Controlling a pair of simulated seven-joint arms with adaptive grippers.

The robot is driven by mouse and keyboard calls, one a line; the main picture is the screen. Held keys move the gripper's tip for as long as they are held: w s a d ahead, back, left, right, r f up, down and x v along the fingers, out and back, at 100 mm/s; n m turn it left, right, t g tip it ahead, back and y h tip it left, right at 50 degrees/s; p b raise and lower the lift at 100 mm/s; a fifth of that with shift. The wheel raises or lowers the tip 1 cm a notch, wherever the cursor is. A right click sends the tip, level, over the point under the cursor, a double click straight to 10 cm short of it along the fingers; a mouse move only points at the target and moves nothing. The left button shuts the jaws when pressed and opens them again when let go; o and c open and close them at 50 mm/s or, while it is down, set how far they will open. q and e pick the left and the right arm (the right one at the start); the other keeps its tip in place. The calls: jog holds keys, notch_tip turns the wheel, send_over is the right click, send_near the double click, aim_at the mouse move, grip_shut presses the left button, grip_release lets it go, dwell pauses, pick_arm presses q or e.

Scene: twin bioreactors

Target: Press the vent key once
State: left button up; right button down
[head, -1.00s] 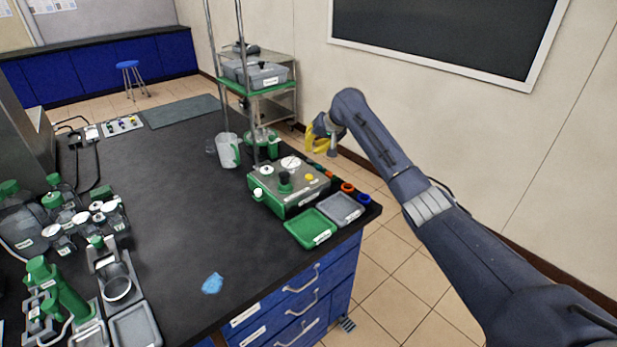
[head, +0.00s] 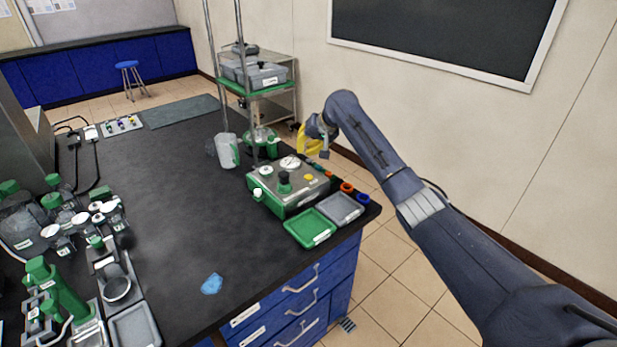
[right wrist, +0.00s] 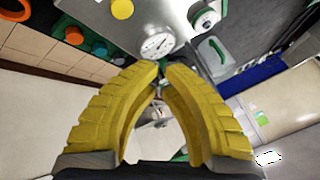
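A grey and green control box (head: 290,190) stands near the right edge of the black bench. On its top are a yellow round button (head: 309,177), a black knob (head: 284,178) and a white dial gauge (head: 290,162). I cannot read which control is the vent key. My right gripper (head: 305,150) has yellow fingers and is above and behind the box's far right side, apart from it. In the right wrist view its fingertips (right wrist: 161,68) come together with nothing seen between them. The gauge (right wrist: 157,44) and yellow button (right wrist: 122,9) show beyond them. My left gripper is out of view.
Orange (head: 347,187) and blue (head: 364,199) rings lie right of the box. Green (head: 310,229) and grey (head: 341,209) trays sit in front. A clear jug (head: 227,150) and metal poles stand behind left. The bench middle is clear except for a blue patch.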

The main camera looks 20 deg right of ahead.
send_near(301, 173)
jog(key=shift+w+a+r+x, duration=0.1)
jog(key=shift+x, duration=0.7)
jog(key=shift+w+a+r+x, duration=0.1)
jog(key=shift+x, duration=0.65)
jog(key=shift+w+a+r+x, duration=0.1)
jog(key=shift+w+x, duration=0.05)
jog(key=shift+x, duration=0.65)
jog(key=shift+f, duration=0.85)
dwell(0.8)
jog(key=shift+r, duration=0.9)
jog(key=shift+r, duration=2.5)
